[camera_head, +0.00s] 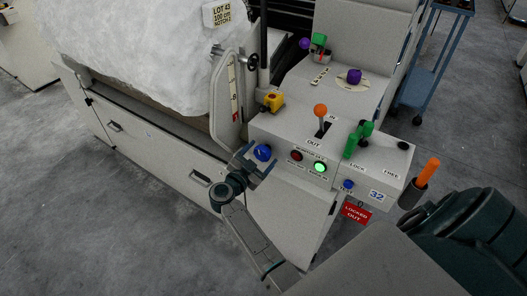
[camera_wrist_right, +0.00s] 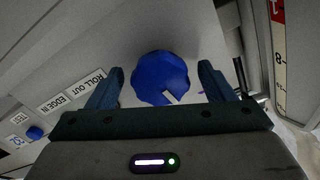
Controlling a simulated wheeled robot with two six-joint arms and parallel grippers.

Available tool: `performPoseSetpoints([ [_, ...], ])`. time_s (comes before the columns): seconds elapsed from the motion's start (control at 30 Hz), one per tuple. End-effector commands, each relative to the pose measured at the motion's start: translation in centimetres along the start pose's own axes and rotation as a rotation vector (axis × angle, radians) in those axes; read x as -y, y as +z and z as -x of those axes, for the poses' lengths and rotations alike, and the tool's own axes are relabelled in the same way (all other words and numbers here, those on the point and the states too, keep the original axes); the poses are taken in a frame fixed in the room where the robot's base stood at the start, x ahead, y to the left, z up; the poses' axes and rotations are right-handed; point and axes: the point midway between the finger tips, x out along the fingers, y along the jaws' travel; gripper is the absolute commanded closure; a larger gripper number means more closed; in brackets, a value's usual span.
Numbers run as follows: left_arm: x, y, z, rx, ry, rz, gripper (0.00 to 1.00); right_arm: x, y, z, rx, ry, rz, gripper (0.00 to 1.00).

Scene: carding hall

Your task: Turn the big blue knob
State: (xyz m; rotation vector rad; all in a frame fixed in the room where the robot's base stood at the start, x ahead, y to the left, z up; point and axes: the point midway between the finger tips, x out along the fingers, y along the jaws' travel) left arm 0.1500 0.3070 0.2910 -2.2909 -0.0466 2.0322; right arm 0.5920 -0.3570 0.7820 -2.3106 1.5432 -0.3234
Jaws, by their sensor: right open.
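The big blue knob (camera_head: 263,152) sits on the left part of the pale control box's front. In the right wrist view the knob (camera_wrist_right: 158,76) is round with scalloped edges and a white mark near its lower right rim. My right gripper (camera_head: 259,160) is open at the knob, with one finger on each side of it. In the wrist view the gripper (camera_wrist_right: 161,80) shows gaps between both fingers and the knob, so neither finger seems to touch it. How deep the fingers reach along it is hard to tell. My left gripper is not in view.
Right of the knob are a red button (camera_head: 297,155) and a lit green button (camera_head: 320,168). A small blue knob (camera_head: 348,184) is lower right.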

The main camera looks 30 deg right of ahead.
Motion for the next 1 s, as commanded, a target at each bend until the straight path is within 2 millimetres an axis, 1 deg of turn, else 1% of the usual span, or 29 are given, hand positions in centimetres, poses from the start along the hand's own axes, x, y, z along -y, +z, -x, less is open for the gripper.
performPoseSetpoints([
  [0.13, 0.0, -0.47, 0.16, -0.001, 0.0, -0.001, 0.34, -0.1, -0.07, -0.31, -0.001, 0.0, -0.001, 0.25],
  [0.4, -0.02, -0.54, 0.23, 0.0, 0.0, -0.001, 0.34, -0.1, -0.11, -0.34, 0.0, 0.001, -0.001, 0.25],
  [0.47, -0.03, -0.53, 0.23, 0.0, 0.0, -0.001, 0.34, -0.09, -0.11, -0.34, 0.0, 0.001, -0.001, 0.36],
  [0.6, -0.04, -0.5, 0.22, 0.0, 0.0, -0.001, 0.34, -0.1, -0.1, -0.34, 0.0, 0.001, -0.001, 0.64],
  [0.63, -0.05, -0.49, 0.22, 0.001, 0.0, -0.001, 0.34, -0.1, -0.1, -0.34, 0.0, 0.001, -0.001, 0.69],
  [0.77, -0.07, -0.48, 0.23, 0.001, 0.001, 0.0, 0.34, -0.1, -0.09, -0.33, 0.0, 0.001, -0.013, 0.69],
  [1.0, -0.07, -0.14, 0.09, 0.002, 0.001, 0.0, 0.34, -0.09, -0.06, -0.33, 0.0, 0.001, -0.182, 0.69],
])
